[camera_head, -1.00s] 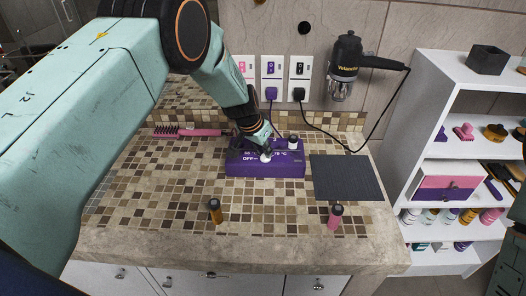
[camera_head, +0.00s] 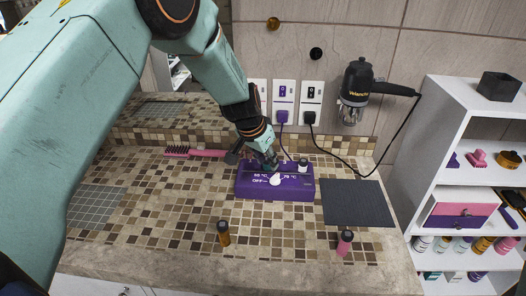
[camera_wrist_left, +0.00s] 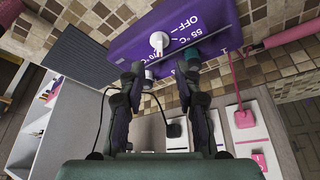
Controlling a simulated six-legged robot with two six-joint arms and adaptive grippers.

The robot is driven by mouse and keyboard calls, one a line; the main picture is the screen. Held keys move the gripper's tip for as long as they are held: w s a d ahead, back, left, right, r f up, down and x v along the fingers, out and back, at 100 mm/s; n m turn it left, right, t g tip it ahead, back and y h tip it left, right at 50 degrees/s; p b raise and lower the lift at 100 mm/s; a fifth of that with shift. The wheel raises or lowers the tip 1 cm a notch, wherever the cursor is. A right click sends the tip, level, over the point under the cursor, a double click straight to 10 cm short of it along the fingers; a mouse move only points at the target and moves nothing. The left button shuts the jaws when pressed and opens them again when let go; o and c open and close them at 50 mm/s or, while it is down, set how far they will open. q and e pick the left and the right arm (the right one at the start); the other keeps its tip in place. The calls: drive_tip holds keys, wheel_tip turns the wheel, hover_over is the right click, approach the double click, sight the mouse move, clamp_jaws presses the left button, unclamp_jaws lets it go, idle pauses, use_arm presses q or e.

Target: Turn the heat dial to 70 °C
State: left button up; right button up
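The heat dial (camera_head: 275,180) is a white knob on a purple box (camera_head: 248,189) marked OFF, 55 °C and 70 °C. The box stands near the back of the tiled counter. The dial also shows in the left wrist view (camera_wrist_left: 158,41), with a printed line running from it to OFF; I cannot tell which mark it points to. My left gripper (camera_head: 270,165) is just behind and above the dial, apart from it. In the left wrist view its two fingers (camera_wrist_left: 160,74) are spread with nothing between them, and the dial lies beyond their tips. My right gripper is out of view.
A white-and-dark cylinder (camera_head: 303,165) stands at the box's right end. A pink brush (camera_head: 205,153) lies left of it, a dark mat (camera_head: 357,204) right. Amber (camera_head: 223,233) and pink (camera_head: 345,243) bottles stand in front. Plugs and cords hang behind.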

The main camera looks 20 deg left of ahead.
use_arm(q)
drive_tip(key=shift+v, duration=1.9)
drive_tip(key=shift+f, duration=0.1)
